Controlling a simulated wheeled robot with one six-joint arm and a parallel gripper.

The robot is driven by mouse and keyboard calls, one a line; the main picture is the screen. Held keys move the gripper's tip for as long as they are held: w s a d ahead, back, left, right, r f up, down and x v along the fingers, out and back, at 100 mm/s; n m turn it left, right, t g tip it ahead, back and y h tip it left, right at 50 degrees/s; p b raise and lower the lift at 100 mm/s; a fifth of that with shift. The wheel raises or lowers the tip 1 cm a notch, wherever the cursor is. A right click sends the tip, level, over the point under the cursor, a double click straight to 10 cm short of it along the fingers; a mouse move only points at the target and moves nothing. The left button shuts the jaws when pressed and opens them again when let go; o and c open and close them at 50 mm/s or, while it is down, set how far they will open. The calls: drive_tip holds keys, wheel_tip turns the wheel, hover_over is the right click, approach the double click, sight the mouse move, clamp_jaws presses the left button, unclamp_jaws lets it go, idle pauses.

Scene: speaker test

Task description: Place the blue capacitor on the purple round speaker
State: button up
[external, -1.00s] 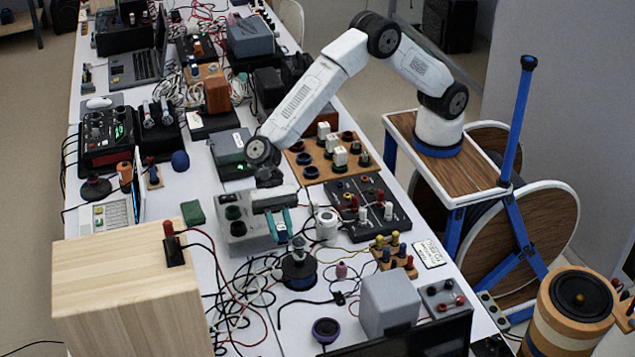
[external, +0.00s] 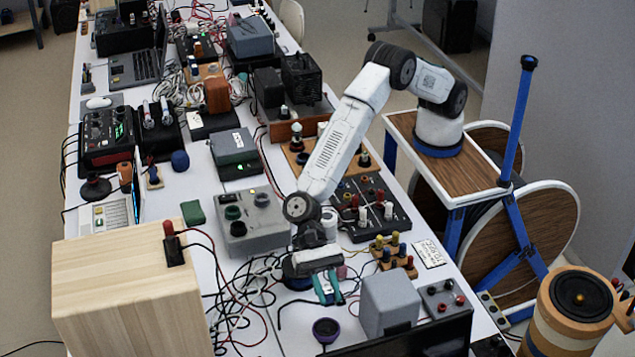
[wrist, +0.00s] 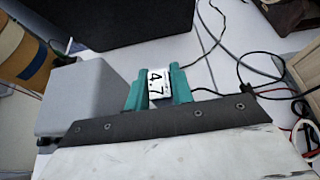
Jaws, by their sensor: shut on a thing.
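My gripper (external: 328,289) is above the front part of the white table, its teal fingers pointing down. It is shut on a small block, taken to be the blue capacitor; in the wrist view the capacitor (wrist: 159,84) shows a white face marked "4.7" between the teal fingers (wrist: 158,92). Its blue sides are mostly hidden by the fingers. The purple round speaker (external: 326,328), a small cup shape with a dark top, stands on the table just in front of and below my gripper, apart from it. I cannot make out the speaker in the wrist view.
A grey box (external: 388,303) stands right of the speaker, and also shows in the wrist view (wrist: 85,97). A black screen (external: 430,340) is at the front edge. Loose cables (external: 235,305) lie to the left, beside a large wooden box (external: 130,290). A black round part is half hidden behind my gripper.

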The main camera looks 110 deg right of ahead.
wheel_tip(320, 180, down, 8)
drive_tip(key=shift+f, duration=0.25)
drive_tip(key=o, duration=1)
drive_tip(key=shift+f, duration=0.15)
drive_tip(key=shift+r, duration=0.2)
drive_tip(key=v, duration=1.2)
